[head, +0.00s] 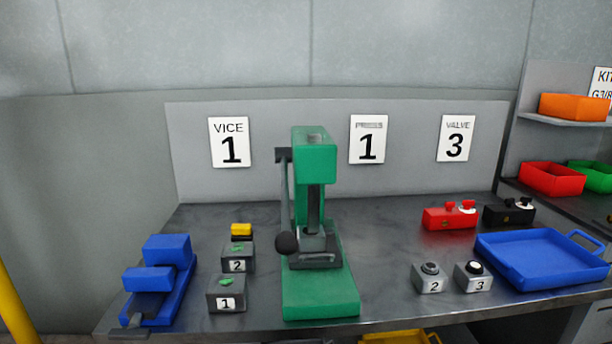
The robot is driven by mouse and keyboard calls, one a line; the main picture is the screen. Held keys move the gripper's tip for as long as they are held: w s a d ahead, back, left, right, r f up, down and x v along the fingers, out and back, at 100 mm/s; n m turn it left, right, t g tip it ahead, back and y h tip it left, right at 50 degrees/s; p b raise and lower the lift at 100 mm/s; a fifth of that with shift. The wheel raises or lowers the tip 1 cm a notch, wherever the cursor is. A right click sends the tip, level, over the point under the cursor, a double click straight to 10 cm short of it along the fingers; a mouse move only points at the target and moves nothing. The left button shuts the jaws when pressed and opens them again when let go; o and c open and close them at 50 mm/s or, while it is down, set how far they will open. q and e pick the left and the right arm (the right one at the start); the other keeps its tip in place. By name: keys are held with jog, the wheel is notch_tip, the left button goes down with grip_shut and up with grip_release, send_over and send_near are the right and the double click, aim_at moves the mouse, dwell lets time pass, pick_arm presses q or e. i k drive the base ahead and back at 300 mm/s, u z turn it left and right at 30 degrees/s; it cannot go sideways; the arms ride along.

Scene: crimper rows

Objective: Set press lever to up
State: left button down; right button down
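The green press (320,295) stands upright in the middle of the grey workbench. Its lever (285,205) is a dark bar on the left side of the press, pivoted near the top of the green head. The lever hangs down, and its round black knob (287,243) is low, close to the grey press bed (318,262). A grey ram (313,208) shows below the head. Neither of my grippers is in the head view.
A blue vice (158,280) stands left, with numbered grey blocks (227,293) between it and the press. Right are more numbered blocks (430,279), a red valve block (450,217), a black one (508,215) and a blue tray (540,262). Bare bench lies right of the press.

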aim_at(286, 244)
jog(key=u, duration=2.15)
jog(key=i, duration=1.65)
jog(key=z, duration=3.5)
